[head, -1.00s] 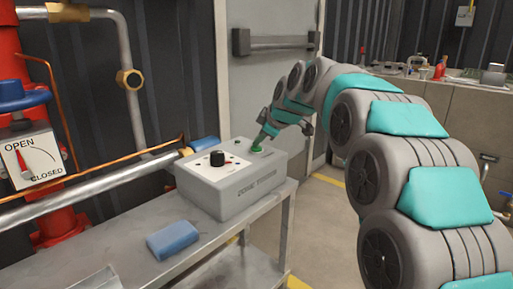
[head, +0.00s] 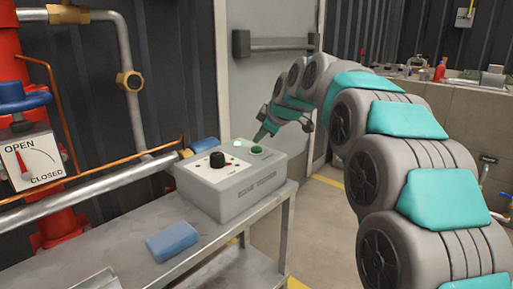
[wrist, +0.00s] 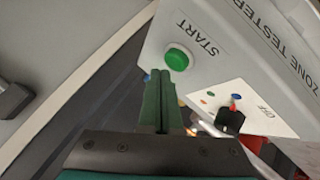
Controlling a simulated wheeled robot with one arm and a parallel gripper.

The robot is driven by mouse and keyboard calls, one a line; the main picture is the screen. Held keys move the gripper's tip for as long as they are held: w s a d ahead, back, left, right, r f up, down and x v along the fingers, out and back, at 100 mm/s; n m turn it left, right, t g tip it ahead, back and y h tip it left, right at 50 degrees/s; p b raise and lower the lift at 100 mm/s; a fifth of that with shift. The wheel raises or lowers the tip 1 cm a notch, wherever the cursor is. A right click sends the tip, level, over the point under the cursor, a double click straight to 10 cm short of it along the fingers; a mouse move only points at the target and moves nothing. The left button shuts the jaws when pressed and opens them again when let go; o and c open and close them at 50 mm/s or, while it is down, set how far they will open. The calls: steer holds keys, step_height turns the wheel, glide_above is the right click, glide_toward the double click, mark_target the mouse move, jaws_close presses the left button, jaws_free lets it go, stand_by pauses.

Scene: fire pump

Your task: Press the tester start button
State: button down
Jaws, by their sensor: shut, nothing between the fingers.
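The grey zone tester box (head: 232,192) stands on the metal bench. Its round green start button (head: 257,150) is on the top panel near the back right corner. In the wrist view the green button (wrist: 178,59) sits beside the word START. My gripper (head: 260,136) is just behind and above the button, with its dark green fingers shut and empty. In the wrist view the fingertips (wrist: 160,73) are close to the button's lower left edge; the button is uncovered. Whether they touch the box is hard to tell.
A black knob (head: 217,159) and a small bright whitish lamp (head: 237,144) are on the tester's panel. A blue block (head: 172,241) lies on the bench (head: 205,245). Pipes and a blue valve wheel (head: 22,98) are at the left; a grey door (head: 270,90) is behind.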

mark_target(259, 149)
steer(key=shift+r, duration=0.15)
steer(key=shift+r+p, duration=0.9)
steer(key=shift+r, duration=1.6)
steer(key=s+d+f+m+g+h+p, duration=0.1)
steer(key=s+d+f+m+g, duration=0.2)
steer(key=s, duration=1.4)
steer(key=s+d+f+m+g+h+p, duration=0.1)
steer(key=s+d+f+m, duration=0.6)
steer(key=s, duration=1)
steer(key=s+d+f+m+g+h, duration=0.3)
steer(key=s+d+f+m+g, duration=0.2)
steer(key=s+d+f, duration=0.4)
steer(key=s+f, duration=0.5)
steer(key=s, duration=0.3)
steer(key=shift+d+m+p, duration=0.3)
steer(key=shift+m+p, duration=0.1)
steer(key=shift+a, duration=0.15)
